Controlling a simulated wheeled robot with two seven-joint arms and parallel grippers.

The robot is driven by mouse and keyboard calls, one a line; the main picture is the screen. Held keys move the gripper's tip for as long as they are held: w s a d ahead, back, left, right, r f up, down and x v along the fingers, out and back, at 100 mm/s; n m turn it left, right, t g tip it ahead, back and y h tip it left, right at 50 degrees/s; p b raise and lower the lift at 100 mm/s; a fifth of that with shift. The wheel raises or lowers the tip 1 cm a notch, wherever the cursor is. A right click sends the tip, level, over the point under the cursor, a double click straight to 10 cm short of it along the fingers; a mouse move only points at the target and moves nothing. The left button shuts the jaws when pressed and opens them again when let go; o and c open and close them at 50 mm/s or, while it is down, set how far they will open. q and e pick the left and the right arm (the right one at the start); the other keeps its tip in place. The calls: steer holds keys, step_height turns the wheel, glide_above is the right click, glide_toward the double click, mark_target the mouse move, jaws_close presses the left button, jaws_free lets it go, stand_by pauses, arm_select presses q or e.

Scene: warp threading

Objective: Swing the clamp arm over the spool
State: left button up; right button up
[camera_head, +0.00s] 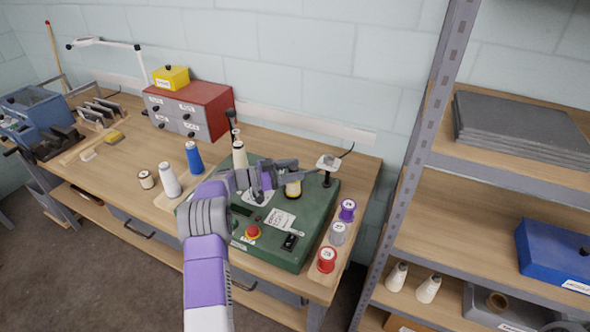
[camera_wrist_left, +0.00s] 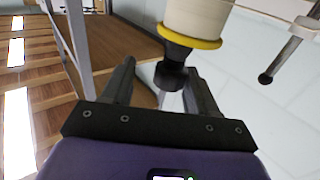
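My left gripper (camera_head: 297,170) reaches over the green machine (camera_head: 318,212) from the left, its fingers pointing right. In the left wrist view, the gripper (camera_wrist_left: 160,84) is open, with a gap between its fingers. A cream spool with a yellow rim (camera_head: 293,188) stands on the machine, partly hidden by the gripper. In the left wrist view, a cream body with a yellow rim (camera_wrist_left: 195,20) and a black knob (camera_wrist_left: 172,76) shows just past the fingertips; I cannot tell if they touch. I cannot clearly make out the clamp arm. My right gripper is out of view.
A white cone (camera_head: 239,157) stands behind my left gripper, near a black-topped post (camera_head: 231,120). A post with a pale plate (camera_head: 328,163) rises at the machine's back right. Purple (camera_head: 347,210), grey (camera_head: 338,233) and red (camera_head: 327,260) spools line its right side. A shelf rack (camera_head: 425,140) stands right.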

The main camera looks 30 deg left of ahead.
arm_select(q)
steer(key=v, duration=0.6)
steer(key=shift+s+a+r, duration=0.1)
steer(key=shift+s+a, duration=0.1)
steer(key=shift+a, duration=0.05)
